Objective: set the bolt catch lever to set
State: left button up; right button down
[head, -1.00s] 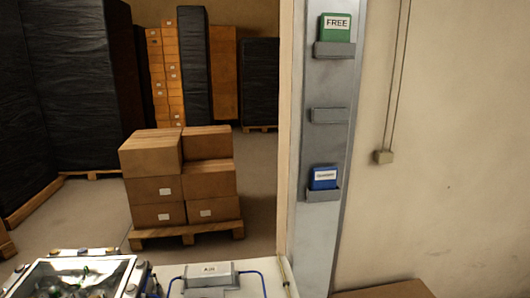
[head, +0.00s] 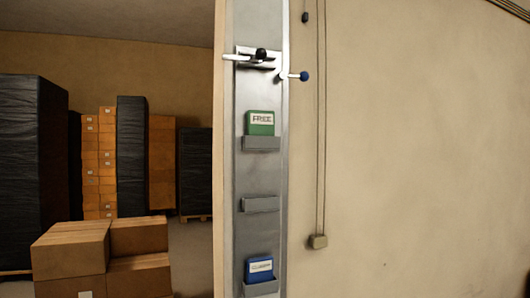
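A metal bolt (head: 240,58) with a black knob lies across the top of the grey metal post in the head view. A green card reading FREE (head: 260,122) sits in a holder below. A blue card (head: 259,269) with a label too small to read sits in a lower holder. Neither of my grippers is in view.
An empty card holder (head: 260,204) is on the post (head: 262,176) between the two cards. Stacked cartons (head: 75,252) stand beyond the opening at left.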

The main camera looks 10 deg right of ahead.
aim_at(304, 76)
jog(key=k+l, duration=0.1)
jog(key=l, duration=0.25)
jog(key=k+l+z, duration=0.15)
jog(key=l, duration=0.5)
jog(key=i+l+z, duration=0.3)
jog(key=i, duration=0.3)
